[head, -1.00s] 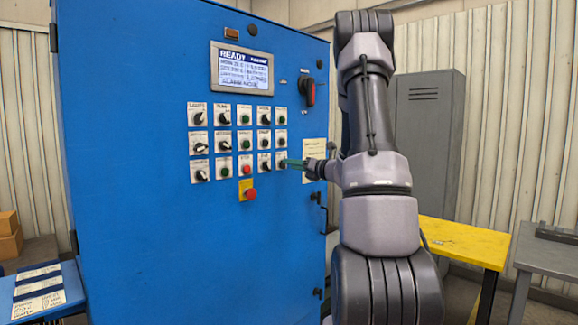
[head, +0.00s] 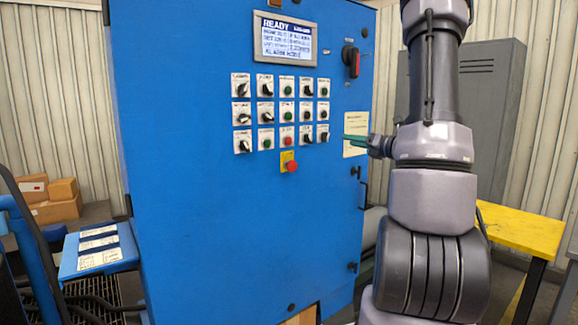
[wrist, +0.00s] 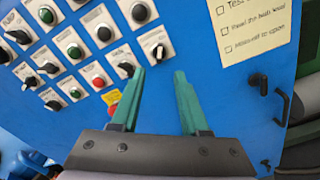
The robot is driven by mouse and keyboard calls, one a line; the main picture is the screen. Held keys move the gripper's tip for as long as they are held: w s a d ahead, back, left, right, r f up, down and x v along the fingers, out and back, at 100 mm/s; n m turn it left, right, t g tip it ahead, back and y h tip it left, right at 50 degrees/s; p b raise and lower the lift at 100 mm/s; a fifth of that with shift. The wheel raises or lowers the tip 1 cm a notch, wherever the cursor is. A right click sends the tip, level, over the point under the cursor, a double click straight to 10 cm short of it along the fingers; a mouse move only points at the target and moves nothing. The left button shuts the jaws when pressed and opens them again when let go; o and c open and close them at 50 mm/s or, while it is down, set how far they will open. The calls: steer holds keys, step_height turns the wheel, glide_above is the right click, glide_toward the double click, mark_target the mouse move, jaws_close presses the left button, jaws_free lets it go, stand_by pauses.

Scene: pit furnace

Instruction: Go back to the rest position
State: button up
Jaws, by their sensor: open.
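My gripper (wrist: 160,100) shows in the wrist view with its two green fingers apart and nothing between them. In the head view my gripper (head: 357,139) is at the right of the blue control cabinet (head: 230,220), just right of the rows of knobs and buttons, partly hidden by my arm. In the wrist view the fingers point at the panel, between the knobs and a paper checklist (wrist: 252,28). Whether the fingertips touch the panel cannot be told. The cabinet's display (head: 285,38) reads READY.
A red emergency button (head: 292,166) on a yellow plate sits below the knobs. A dark door handle (wrist: 283,106) sticks out at the cabinet's right. A yellow table (head: 520,228) and a grey locker (head: 475,110) stand at the right. Cardboard boxes (head: 62,190) are at the left.

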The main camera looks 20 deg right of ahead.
steer(key=s+a+r+n+g+y, duration=0.2)
steer(key=s+a+n+g, duration=0.3)
steer(key=s+a+n, duration=0.5)
steer(key=s+a+r+n+g+y, duration=0.2)
steer(key=s+a+n+g, duration=0.35)
steer(key=a, duration=0.85)
steer(key=s+d+r+n+h, duration=0.1)
steer(key=s+n+h, duration=0.7)
steer(key=n, duration=1)
steer(key=s, duration=0.3)
steer(key=shift+d+r+n+t, duration=0.2)
steer(key=shift+d+n+t, duration=0.1)
steer(key=shift+n+t, duration=0.05)
steer(key=shift+s, duration=0.1)
